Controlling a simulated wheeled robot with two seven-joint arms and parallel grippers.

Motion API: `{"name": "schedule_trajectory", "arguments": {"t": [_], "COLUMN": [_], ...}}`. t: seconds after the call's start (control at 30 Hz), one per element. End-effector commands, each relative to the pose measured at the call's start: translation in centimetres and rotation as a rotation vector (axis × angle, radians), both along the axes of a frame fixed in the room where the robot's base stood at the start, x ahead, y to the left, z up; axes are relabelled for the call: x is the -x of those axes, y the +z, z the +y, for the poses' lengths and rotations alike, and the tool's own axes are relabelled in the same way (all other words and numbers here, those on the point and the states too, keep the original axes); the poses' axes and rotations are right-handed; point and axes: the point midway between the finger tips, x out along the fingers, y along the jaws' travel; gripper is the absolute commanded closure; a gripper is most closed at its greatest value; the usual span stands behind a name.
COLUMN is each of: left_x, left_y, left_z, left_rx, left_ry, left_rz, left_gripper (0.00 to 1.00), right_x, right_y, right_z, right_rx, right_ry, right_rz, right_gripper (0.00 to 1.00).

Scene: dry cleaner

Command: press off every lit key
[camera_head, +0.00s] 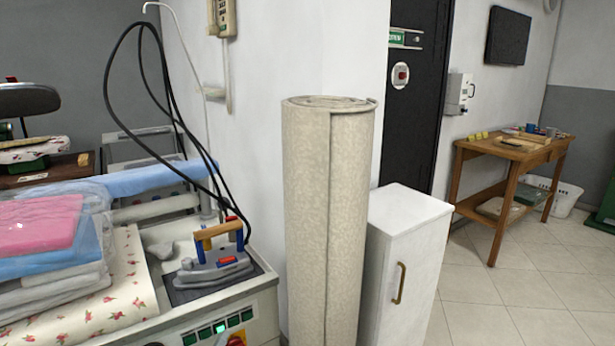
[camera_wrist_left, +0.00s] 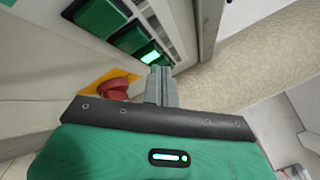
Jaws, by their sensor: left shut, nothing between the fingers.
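A row of green keys runs along the front panel of the ironing station (camera_head: 185,318) at the bottom of the head view. One lit key (camera_head: 220,328) glows bright green there; the others look dark green. In the left wrist view, the lit key (camera_wrist_left: 151,57) shows beside two dark keys (camera_wrist_left: 128,38). My left gripper (camera_wrist_left: 160,72) is shut and empty, its fingertips right at the lit key's lower edge. I cannot tell whether they touch it. My right gripper is not in view.
A red knob on a yellow plate (camera_wrist_left: 115,88) sits just below the keys. An iron (camera_head: 213,265) rests on the station, with folded laundry (camera_head: 45,235) to its left. A tall carpet roll (camera_head: 325,220) and white cabinet (camera_head: 405,250) stand close on the right.

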Motion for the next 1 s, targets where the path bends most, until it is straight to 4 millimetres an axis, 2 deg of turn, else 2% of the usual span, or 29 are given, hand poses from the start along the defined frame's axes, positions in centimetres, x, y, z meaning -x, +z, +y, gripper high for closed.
{"name": "schedule_trajectory", "arguments": {"t": [1.0], "left_x": [-0.8], "left_y": [0.03], "left_z": [0.54], "left_rx": [0.0], "left_ry": [0.0], "left_rz": [0.0], "left_gripper": [1.0], "right_x": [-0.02], "right_y": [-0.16], "right_z": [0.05], "right_rx": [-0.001], "right_ry": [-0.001], "right_rz": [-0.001], "right_gripper": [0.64]}}
